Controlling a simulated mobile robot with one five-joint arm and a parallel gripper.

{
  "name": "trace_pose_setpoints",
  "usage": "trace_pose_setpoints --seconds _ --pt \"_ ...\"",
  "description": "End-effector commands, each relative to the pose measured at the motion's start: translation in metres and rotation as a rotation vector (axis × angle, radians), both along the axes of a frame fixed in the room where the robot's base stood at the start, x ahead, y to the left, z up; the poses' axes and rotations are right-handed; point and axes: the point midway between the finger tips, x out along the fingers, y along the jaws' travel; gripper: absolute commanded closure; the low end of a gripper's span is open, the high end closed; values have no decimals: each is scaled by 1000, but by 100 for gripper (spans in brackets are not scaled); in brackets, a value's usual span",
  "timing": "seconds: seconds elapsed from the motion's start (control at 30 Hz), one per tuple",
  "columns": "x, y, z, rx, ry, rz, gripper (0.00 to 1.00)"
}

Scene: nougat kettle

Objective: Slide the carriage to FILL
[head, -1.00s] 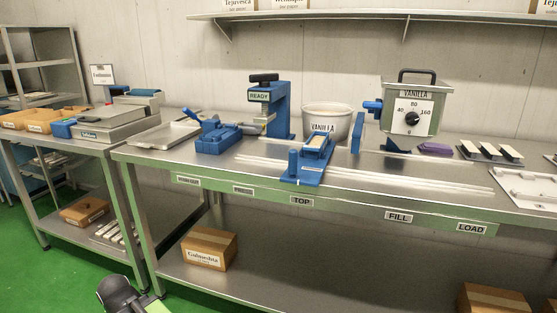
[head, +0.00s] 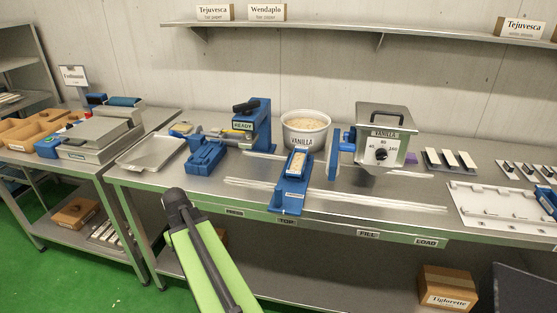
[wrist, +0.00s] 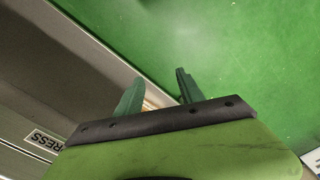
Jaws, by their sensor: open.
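The carriage (head: 287,200) is a blue block with a pale strip on top, sitting on the light rails (head: 390,203) above the TOP label (head: 287,221). The FILL label (head: 368,234) is further right on the table's front edge, below the kettle (head: 385,133). My green arm (head: 203,262) rises at the lower middle of the head view, in front of the table. In the wrist view, my gripper (wrist: 157,90) has its two green fingers apart and empty, over the green floor beside the table edge near the PRESS label (wrist: 45,140). It is apart from the carriage.
Left of the carriage stand a blue press marked READY (head: 250,125) and a metal tray (head: 150,153). A VANILLA tub (head: 304,133) is behind it. A blue paddle (head: 334,155) stands beside the kettle. The rails right of the carriage look clear.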

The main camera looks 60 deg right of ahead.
Motion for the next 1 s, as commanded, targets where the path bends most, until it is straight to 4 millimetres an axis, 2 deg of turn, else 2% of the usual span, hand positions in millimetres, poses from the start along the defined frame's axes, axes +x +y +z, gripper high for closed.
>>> trace_pose_setpoints --seconds 0.03,0.17,0.3,0.4,0.5,0.6,0.7,1.0 --pt "-10 -28 58 0 0 -37 55" --pt "-41 -88 128 0 0 -118 55" --pt "-82 -149 203 0 0 -203 55" --pt "-115 -188 253 0 0 -260 55" --pt "-145 -218 290 0 0 -309 55" --pt "-168 -237 313 0 0 -341 55" --pt "-181 -248 323 0 0 -360 55" --pt "-186 -252 315 0 0 -366 55"
